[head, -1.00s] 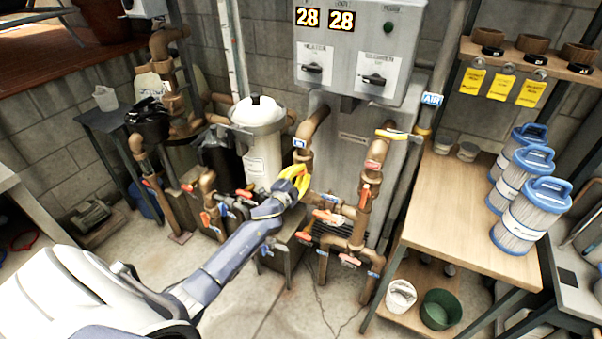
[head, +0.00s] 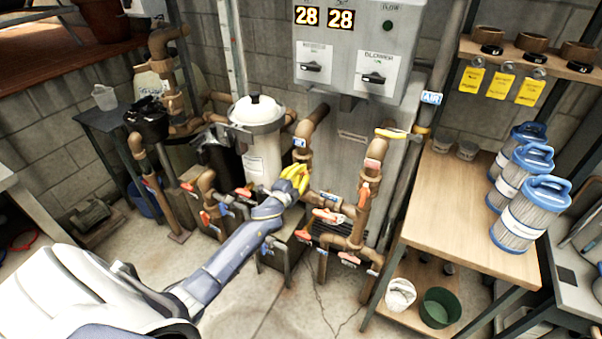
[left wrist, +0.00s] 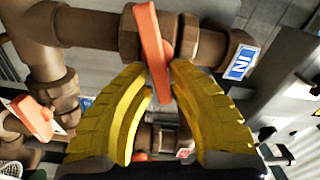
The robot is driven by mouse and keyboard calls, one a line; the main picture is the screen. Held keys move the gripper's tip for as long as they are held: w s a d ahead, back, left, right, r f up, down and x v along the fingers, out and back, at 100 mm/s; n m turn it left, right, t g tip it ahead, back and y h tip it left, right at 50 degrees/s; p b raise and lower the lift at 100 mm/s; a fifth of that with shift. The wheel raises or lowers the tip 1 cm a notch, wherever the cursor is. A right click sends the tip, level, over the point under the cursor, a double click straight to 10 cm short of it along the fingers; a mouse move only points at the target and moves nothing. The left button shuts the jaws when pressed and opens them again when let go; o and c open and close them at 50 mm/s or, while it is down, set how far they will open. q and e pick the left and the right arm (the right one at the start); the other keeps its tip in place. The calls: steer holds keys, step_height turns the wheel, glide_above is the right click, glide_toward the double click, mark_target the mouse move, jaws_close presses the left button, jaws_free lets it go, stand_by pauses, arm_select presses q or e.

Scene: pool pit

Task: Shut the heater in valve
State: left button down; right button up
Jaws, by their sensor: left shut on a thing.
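The heater in valve shows in the left wrist view as an orange lever handle (left wrist: 151,40) on a brown pipe, beside a blue and white "IN" tag (left wrist: 240,62). The handle lies across the pipe, and its near end is between my yellow fingertips. My left gripper (head: 295,176) is shut on this handle; its fingers also show in the left wrist view (left wrist: 160,88). In the head view the gripper hides the handle, just below the "IN" tag (head: 299,142). My right gripper is not in view.
Brown pipes with several orange-red handles (head: 328,215) stand right of the gripper. A white filter tank (head: 262,155) is behind left. A grey control box (head: 360,60) hangs above. A wooden table (head: 450,205) with blue-topped cartridges (head: 530,215) stands right. Floor in front is clear.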

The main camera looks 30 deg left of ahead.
arm_select(q)
steer(key=shift+w+a+f+m, duration=0.1)
steer(key=shift+a+m, duration=0.1)
steer(key=shift+m, duration=0.5)
steer(key=shift+a+f+m, duration=0.1)
steer(key=shift+a+m, duration=0.05)
steer(key=shift+m, duration=0.55)
stand_by(3.6)
steer(key=c, duration=1.5)
jaws_free()
steer(key=shift+o, duration=0.3)
steer(key=shift+d, duration=0.1)
steer(key=shift+f, duration=0.1)
steer(key=shift+d, duration=0.1)
steer(key=s, duration=1.2)
steer(key=shift+d, duration=0.35)
